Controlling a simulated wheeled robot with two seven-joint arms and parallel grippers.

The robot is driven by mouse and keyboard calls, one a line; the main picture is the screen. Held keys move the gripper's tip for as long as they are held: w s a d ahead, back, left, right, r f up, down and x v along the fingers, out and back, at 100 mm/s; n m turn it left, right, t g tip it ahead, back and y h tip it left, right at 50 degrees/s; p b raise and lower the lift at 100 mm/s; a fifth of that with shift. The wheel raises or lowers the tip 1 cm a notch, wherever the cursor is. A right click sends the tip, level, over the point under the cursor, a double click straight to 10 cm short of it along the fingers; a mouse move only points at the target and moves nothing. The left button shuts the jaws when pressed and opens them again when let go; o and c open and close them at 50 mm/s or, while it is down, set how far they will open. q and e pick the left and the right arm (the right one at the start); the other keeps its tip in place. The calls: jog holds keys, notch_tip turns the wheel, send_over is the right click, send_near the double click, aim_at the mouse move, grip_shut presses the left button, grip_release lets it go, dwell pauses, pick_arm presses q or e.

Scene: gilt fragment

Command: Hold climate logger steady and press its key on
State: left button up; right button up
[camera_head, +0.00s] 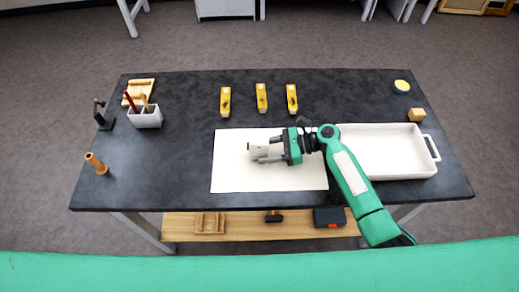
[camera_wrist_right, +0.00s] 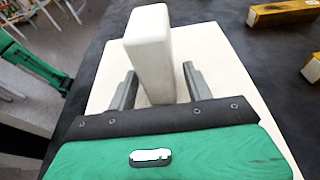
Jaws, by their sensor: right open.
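The climate logger appears to be a pale upright block (camera_head: 255,147) on the white mat (camera_head: 235,178), left of the tray. In the right wrist view it is a plain white block (camera_wrist_right: 150,45); no key shows on the sides I see. My right gripper (camera_head: 264,154) reaches in from the right, low over the mat. In the right wrist view its two fingers (camera_wrist_right: 160,72) are apart, one on each side of the block's lower part. I cannot tell whether either finger touches it. My left gripper is in neither view.
A white tray (camera_head: 432,160) stands to the right, beneath my right arm. Several yellow pieces (camera_head: 261,97) lie behind the mat. A pen cup (camera_head: 146,118), a wooden peg (camera_head: 97,163) and a black stand (camera_head: 102,118) are at the left. The dark tabletop (camera_head: 175,165) left of the mat is clear.

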jog(key=shift+x, duration=0.8)
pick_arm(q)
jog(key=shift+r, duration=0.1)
pick_arm(e)
jog(key=c, duration=0.7)
jog(key=o, duration=0.8)
jog(key=shift+c, duration=0.2)
jog(key=c, duration=0.7)
jog(key=shift+c, duration=0.2)
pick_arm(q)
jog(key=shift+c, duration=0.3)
